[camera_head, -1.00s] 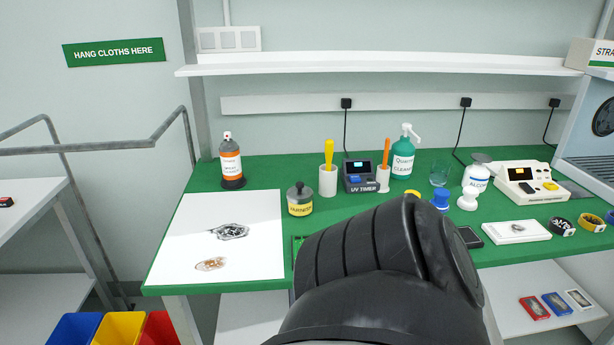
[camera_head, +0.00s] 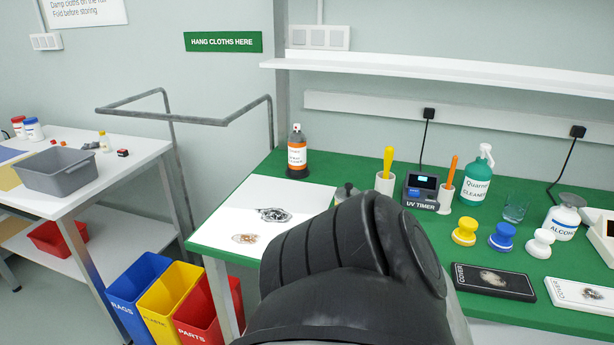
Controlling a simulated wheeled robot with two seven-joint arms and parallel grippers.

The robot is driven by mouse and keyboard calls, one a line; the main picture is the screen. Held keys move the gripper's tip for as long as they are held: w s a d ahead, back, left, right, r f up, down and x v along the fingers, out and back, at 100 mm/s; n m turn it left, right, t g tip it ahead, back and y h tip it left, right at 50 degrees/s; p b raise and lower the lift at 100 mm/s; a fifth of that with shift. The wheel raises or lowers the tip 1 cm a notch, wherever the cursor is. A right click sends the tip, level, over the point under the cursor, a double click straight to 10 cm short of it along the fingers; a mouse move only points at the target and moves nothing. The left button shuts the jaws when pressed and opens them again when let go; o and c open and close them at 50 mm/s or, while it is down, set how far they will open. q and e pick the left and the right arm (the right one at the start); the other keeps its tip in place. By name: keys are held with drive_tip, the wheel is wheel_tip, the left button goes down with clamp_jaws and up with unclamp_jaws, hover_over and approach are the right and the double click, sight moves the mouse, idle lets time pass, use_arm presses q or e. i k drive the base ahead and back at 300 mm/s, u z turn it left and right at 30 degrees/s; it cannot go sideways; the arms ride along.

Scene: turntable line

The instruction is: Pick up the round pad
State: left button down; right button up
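Three small round knobbed pieces stand side by side on the green bench: a yellow one (camera_head: 465,232), a blue one (camera_head: 502,237) and a white one (camera_head: 540,243). They look like round pads with handles; I cannot tell which of them is the round pad. Neither of my grippers is in view. A black link of my own arm fills the bottom middle and hides part of the bench.
The green bench (camera_head: 448,268) also holds a UV timer (camera_head: 420,191), bottles, a glass and two flat cases, black (camera_head: 493,281) and white. A white sheet lies at its left end. Blue, yellow and red bins (camera_head: 208,312) stand left, beside a white table with a grey tub (camera_head: 62,172).

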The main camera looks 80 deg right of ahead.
sight(539, 248)
drive_tip(key=k, duration=2.35)
drive_tip(key=z, duration=1.55)
